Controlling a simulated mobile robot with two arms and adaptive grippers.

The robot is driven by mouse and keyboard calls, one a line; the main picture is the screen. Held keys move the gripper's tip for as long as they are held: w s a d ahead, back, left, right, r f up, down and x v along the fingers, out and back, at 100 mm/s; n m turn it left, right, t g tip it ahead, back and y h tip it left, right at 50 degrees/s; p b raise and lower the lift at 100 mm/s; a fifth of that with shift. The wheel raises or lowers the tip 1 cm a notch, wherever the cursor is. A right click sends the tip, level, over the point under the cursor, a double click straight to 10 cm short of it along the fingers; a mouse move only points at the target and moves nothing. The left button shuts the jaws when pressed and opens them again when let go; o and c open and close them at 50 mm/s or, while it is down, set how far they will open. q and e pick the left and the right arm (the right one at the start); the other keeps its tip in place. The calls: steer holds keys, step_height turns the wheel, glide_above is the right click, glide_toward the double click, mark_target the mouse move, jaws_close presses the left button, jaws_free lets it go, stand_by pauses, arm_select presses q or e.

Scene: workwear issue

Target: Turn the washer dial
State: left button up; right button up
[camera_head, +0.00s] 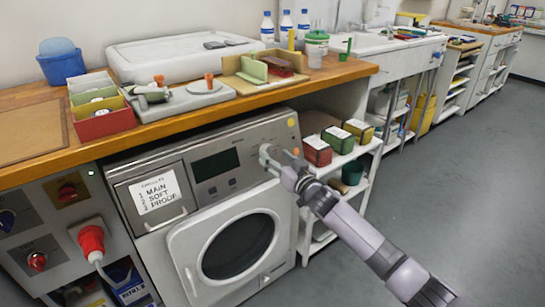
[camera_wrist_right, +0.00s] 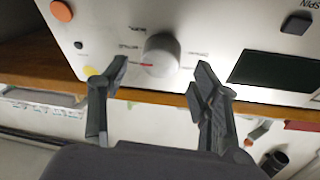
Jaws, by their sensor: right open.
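The washer (camera_head: 158,262) is a grey front-loader under the wooden counter. Its round door is shut. In the right wrist view the washer dial (camera_wrist_right: 162,52) is a light grey round knob with a red mark at its lower edge, and printed labels surround it. My right gripper (camera_wrist_right: 160,80) is open, with one finger on each side of the dial and a visible gap to it on both sides. I cannot tell how deep the fingertips reach. In the head view my right gripper (camera_head: 272,158) is at the panel's right end and covers most of the dial. My left gripper is not in view.
Beside the dial are a dark display (camera_wrist_right: 275,72), an orange button (camera_wrist_right: 61,11) and a yellow button (camera_wrist_right: 90,71). A white shelf (camera_head: 357,185) with coloured boxes stands right of the washer. The wooden counter (camera_head: 190,121) overhangs the panel. The floor at right is clear.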

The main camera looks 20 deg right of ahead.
mark_target(268, 151)
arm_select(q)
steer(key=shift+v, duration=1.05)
arm_select(e)
steer(key=shift+x, duration=1.3)
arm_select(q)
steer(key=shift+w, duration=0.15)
arm_select(e)
steer(key=c, duration=1.2)
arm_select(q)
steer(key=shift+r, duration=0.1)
arm_select(e)
steer(key=shift+o, duration=0.2)
